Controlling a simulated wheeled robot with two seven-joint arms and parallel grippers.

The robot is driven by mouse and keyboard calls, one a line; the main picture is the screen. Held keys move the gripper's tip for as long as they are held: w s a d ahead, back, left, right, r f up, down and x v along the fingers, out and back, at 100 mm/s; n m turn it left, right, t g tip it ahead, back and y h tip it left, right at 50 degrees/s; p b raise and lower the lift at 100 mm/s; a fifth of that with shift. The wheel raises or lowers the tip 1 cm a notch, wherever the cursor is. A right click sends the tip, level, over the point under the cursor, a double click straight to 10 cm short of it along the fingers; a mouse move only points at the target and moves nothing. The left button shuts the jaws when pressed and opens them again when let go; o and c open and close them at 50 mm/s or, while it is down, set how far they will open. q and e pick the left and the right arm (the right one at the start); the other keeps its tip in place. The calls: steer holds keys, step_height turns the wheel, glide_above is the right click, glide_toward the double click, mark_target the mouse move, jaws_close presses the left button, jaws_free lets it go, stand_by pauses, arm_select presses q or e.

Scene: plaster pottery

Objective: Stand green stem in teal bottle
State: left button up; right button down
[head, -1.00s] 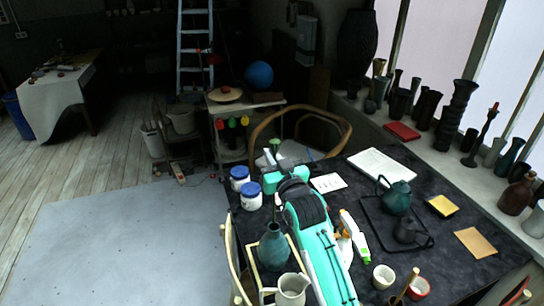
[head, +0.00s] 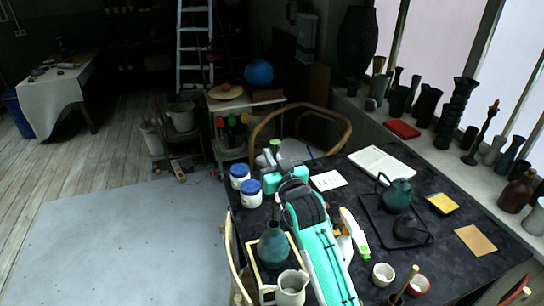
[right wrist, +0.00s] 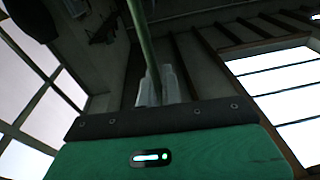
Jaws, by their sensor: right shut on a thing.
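The teal bottle (head: 273,247) stands upright on the table near its front left, within a light wooden frame, with its narrow neck upward. My right gripper (head: 270,158) is beyond the bottle, out past the table's far left corner. It is shut on the green stem (right wrist: 143,45), which rises from between the pale fingertips (right wrist: 157,88) in the right wrist view. In the head view only a small green end of the stem (head: 275,145) shows by the fingers. My left gripper is not in view.
A white pitcher (head: 291,289) stands just in front of the bottle. Two white jars with blue lids (head: 249,192) stand beyond it. A spray bottle (head: 354,232) and a tray with a teal teapot (head: 397,195) are to the right. A wooden chair (head: 345,132) stands behind the table.

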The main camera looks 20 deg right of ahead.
steer(key=shift+f+b, duration=0.5)
steer(key=shift+f, duration=0.7)
steer(key=shift+f+b, duration=0.45)
steer(key=shift+f, duration=0.35)
step_height(320, 180, down, 14)
steer(key=b, duration=0.7)
steer(key=shift+r, duration=0.25)
stand_by(2.1)
